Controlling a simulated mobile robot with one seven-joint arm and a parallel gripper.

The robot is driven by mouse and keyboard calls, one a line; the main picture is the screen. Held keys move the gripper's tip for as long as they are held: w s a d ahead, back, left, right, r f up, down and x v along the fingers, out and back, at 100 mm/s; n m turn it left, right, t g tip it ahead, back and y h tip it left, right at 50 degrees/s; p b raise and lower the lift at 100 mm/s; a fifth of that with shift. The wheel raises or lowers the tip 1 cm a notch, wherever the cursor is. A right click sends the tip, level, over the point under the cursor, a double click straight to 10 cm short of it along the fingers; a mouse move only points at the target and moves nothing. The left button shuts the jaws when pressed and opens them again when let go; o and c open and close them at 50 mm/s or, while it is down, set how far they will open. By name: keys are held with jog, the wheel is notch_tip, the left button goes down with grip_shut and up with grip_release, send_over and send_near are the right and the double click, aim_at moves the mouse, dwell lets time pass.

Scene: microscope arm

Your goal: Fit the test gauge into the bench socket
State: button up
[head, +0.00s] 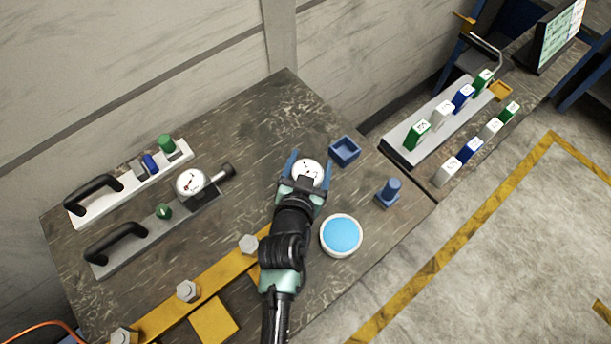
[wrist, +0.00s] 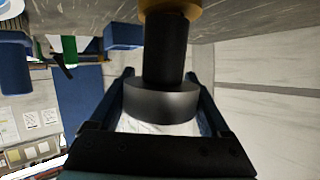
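The test gauge (head: 309,171) has a round white dial in the head view. In the wrist view its black body (wrist: 161,104) lies between my blue fingers, with a thick black stem running up the picture to a brass-coloured part (wrist: 176,9). I cannot tell whether that part belongs to the gauge or to the bench socket. My gripper (head: 309,165) is shut on the gauge body, one finger at each side. The socket cannot be told for sure; the space under the gauge is hidden in the head view.
A blue open box (head: 344,151), a blue peg block (head: 388,192) and a round blue-topped dish (head: 341,235) stand near my gripper. A second gauge (head: 190,182) sits on a grey handled panel at left. A yellow bolted bar (head: 215,276) crosses the front. Coloured blocks stand at right.

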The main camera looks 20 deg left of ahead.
jog(key=c, duration=0.8)
notch_tip(320, 180, up, 9)
jog(key=shift+r, duration=0.2)
jog(key=f+h+b, duration=0.1)
jog(key=b, duration=0.1)
jog(key=f+h+b, duration=0.1)
jog(key=f+b, duration=0.1)
jog(key=b, duration=0.1)
jog(key=f+h+b, duration=0.1)
jog(key=f+b, duration=0.1)
jog(key=b, duration=0.1)
jog(key=shift+s+a+m+t, duration=0.3)
